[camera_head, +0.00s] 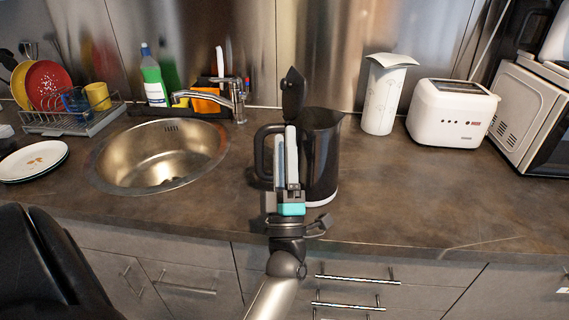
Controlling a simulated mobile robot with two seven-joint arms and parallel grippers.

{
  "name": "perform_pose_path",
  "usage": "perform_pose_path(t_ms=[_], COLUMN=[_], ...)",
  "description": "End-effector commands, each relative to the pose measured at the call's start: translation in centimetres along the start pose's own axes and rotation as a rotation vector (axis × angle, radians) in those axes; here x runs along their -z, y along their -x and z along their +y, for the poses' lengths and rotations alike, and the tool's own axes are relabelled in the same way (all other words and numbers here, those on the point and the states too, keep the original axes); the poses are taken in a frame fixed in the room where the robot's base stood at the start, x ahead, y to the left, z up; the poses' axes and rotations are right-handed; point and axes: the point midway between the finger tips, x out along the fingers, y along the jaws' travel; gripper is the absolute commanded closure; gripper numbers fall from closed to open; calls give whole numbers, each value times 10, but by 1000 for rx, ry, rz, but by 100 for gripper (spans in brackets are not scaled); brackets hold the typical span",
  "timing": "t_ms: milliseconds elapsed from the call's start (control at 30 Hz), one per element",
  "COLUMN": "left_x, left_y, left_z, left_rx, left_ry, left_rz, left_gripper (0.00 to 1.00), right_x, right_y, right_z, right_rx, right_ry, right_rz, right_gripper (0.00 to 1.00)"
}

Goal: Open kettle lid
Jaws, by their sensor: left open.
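The black kettle (322,150) stands upright on the counter, right of the sink. Its lid (293,95) is raised and stands nearly vertical above the handle side. The kettle's handle (263,150) is on the left. My left gripper (285,136) is open in front of the kettle, between the handle and the body as seen from here, with its fingers pointing up and the tips below the raised lid. It hides part of the kettle's left side. I cannot tell whether the fingers touch the kettle. My right gripper is not in view.
The sink (160,158) with its tap (237,98) lies to the left, beside a dish rack (75,122). A paper roll (384,97), a white toaster (451,113) and a microwave (522,110) stand to the right. The counter (410,190) right of the kettle is clear.

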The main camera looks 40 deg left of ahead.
Motion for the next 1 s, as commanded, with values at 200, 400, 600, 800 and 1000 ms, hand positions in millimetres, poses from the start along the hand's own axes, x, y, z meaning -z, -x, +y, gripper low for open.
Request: perform_pose_path(t_ms=[200, 400, 600, 800, 1000], left_x=[0, 0, 0, 0, 0], left_y=[27, 32, 31, 31, 31], left_z=[0, 0, 0, 0, 0], left_rx=[1, 0, 0, 0, 1], left_ry=[2, 1, 1, 1, 1], left_rz=[1, 1, 1, 1, 1], left_gripper=[43, 43, 43, 43, 43], right_x=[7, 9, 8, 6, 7], right_y=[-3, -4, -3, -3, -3], right_z=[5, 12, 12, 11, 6], right_rx=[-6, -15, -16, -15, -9], right_ry=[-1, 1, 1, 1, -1], right_rz=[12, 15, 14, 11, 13], right_gripper=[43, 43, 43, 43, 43])
